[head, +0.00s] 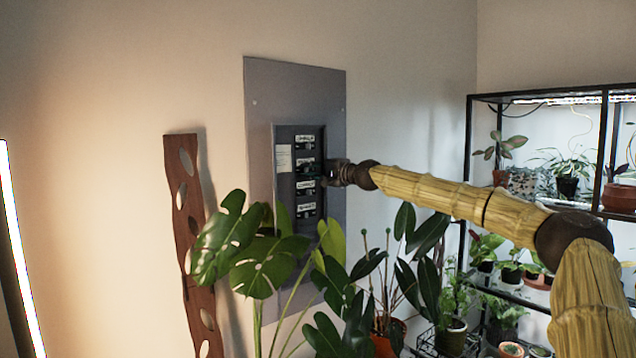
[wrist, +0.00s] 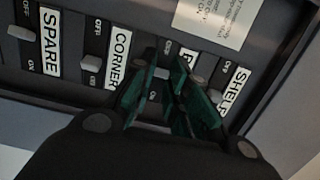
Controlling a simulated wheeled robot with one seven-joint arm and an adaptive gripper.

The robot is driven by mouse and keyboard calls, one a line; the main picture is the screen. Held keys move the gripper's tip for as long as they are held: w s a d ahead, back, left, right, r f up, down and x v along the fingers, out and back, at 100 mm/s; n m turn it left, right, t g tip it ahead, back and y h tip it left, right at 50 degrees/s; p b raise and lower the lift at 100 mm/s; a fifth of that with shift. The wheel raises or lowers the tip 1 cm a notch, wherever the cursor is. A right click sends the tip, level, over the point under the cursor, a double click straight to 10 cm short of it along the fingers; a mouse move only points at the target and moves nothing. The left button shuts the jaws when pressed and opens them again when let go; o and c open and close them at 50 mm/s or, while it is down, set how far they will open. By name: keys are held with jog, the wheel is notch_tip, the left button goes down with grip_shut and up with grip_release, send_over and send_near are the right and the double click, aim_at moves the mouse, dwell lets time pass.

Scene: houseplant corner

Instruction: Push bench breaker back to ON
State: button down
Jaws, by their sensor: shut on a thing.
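The grey breaker panel (head: 262,110) is on the wall in the head view, with a column of labelled breakers. My gripper (head: 326,176) is at the second breaker from the top. In the wrist view the labels SPARE (wrist: 50,42), CORNER (wrist: 118,58) and SHELF (wrist: 234,90) are readable. Between CORNER and SHELF is the bench breaker (wrist: 166,52), its label mostly hidden by my green fingertips (wrist: 166,88). The fingers are shut on its lever, of which only a small pale part shows. Its exact position between OFF and ON is hard to tell.
A monstera (head: 262,262) and a rubber plant (head: 345,280) stand in front of the panel's lower part. A brown perforated board (head: 182,200) leans left of it. A black plant shelf (head: 470,150) is at the right. A paper notice (wrist: 215,20) is beside the breakers.

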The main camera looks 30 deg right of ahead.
jog(key=shift+d+n+y+b, duration=0.15)
jog(key=shift+n+y+b, duration=0.15)
jog(key=shift+y+b, duration=0.35)
jog(key=shift+r, duration=0.15)
jog(key=c, duration=1.4)
grip_release()
jog(key=shift+a, duration=0.3)
